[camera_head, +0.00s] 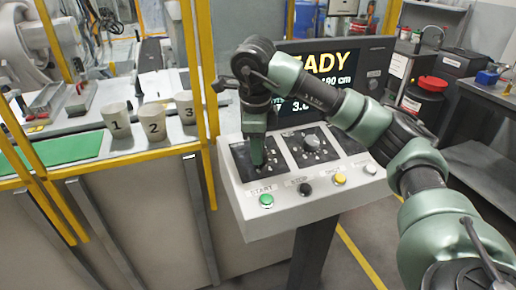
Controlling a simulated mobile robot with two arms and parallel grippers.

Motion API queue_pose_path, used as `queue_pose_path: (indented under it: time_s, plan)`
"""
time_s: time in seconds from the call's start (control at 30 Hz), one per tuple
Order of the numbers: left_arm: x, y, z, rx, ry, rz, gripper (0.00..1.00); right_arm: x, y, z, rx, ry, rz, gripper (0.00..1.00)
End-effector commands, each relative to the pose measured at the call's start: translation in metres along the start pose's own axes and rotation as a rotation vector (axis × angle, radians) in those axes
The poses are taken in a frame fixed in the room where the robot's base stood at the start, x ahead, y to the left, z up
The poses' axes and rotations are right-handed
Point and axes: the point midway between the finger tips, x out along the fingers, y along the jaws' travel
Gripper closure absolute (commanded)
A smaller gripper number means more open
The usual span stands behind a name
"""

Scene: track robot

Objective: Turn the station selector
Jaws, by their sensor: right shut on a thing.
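The control console (240,190) stands in the middle of the view with dark dial plates on its sloping top. My right arm reaches in from the right and over the console. My right gripper (257,158) points down at the left dial plate (240,153) and is shut on its knob, which I take to be the station selector. The gripper's fingers hide the knob and its pointer, so its setting cannot be read. A grey knob (312,143) on the middle plate stands free beside the gripper. My left gripper is not in view.
Along the console's front are a green START button (266,201), a black STOP button (305,189) and a yellow button (340,179). A display screen (335,75) stands behind, partly covered by my arm. Cups numbered 1 (116,121), 2 (152,123) and 3 (186,107) stand left, behind yellow posts.

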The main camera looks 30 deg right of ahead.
Motion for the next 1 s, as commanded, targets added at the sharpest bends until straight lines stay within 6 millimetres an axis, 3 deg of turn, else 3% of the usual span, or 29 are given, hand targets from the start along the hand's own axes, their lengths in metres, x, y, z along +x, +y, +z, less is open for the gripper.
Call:
queue_pose_path:
  time_s: [0.73, 0.77, 0.8, 0.83, 1.0]
  plan:
    - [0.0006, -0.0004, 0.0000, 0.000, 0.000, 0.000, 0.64, -0.0012, -0.0012, -0.0004, 0.088, -0.007, 0.009, 1.00]
    - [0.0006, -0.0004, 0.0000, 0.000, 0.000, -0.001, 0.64, -0.0012, -0.0012, -0.0004, 0.088, -0.007, 0.009, 0.58]
    - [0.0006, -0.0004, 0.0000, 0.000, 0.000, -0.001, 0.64, -0.0012, -0.0011, -0.0004, 0.088, -0.006, 0.009, 0.46]
    - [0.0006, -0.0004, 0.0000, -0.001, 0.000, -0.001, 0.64, -0.0011, -0.0011, -0.0004, 0.088, -0.006, 0.010, 0.41]
    - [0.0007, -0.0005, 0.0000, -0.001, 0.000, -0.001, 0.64, -0.0006, -0.0007, -0.0003, 0.087, -0.006, 0.010, 0.41]
